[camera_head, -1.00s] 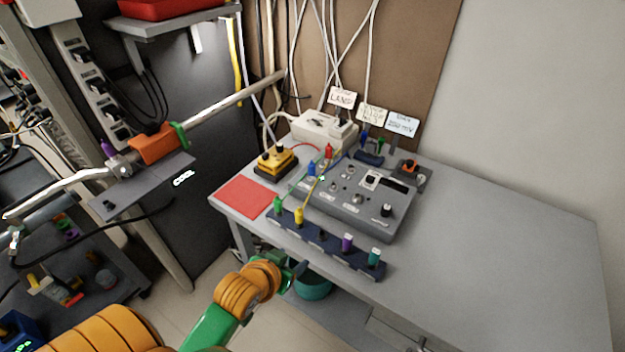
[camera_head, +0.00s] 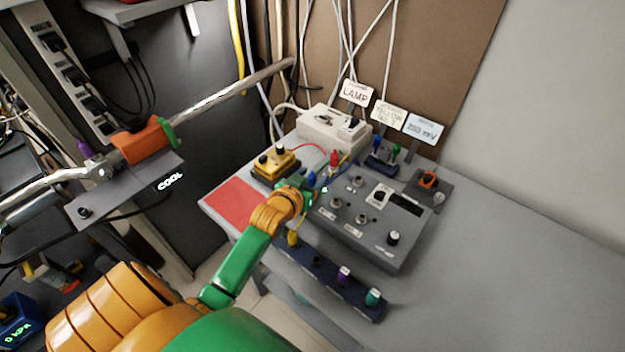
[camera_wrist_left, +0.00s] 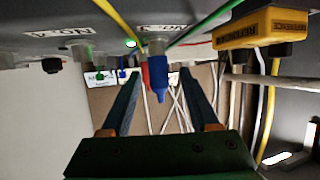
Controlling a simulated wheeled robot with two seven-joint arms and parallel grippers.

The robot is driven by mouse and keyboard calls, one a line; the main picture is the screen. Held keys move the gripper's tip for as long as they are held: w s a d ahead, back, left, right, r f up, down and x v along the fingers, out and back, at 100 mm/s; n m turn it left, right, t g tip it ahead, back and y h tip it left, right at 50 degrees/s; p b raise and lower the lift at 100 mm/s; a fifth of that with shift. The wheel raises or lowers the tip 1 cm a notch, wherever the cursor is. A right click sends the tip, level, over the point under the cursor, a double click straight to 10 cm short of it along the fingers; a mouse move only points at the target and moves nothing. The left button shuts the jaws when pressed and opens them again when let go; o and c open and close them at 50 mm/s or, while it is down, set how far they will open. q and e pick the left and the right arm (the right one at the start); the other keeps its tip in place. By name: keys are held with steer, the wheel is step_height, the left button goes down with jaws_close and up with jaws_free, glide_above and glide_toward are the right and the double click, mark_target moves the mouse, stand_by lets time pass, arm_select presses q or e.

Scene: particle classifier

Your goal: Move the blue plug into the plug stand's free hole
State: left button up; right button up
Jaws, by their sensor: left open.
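The blue plug (camera_head: 311,179) stands in the grey device (camera_head: 345,242) near its back left, beside a red plug (camera_head: 334,160). My left gripper (camera_head: 302,188) is at the blue plug, open. In the left wrist view the blue plug (camera_wrist_left: 159,82) shows between the two dark fingers, with gaps on both sides. The dark blue plug stand (camera_head: 322,278) lies along the device's front edge. It holds a yellow plug (camera_head: 293,238), a purple plug (camera_head: 343,275) and a teal plug (camera_head: 373,297). An empty hole shows between yellow and purple.
A yellow box (camera_head: 275,163) and a red mat (camera_head: 231,206) lie left of my gripper. A white box (camera_head: 333,130) and a small stand with blue and green plugs (camera_head: 381,166) are behind. Cables run near the blue plug. The table's right side (camera_head: 500,270) is clear.

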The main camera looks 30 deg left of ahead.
arm_select(q)
steer(key=shift+w+f, duration=0.1)
steer(key=shift+w, duration=0.05)
steer(key=shift+s, duration=0.2)
jaws_close()
arm_select(e)
steer(key=shift+w, duration=0.2)
arm_select(q)
steer(key=shift+r, duration=0.25)
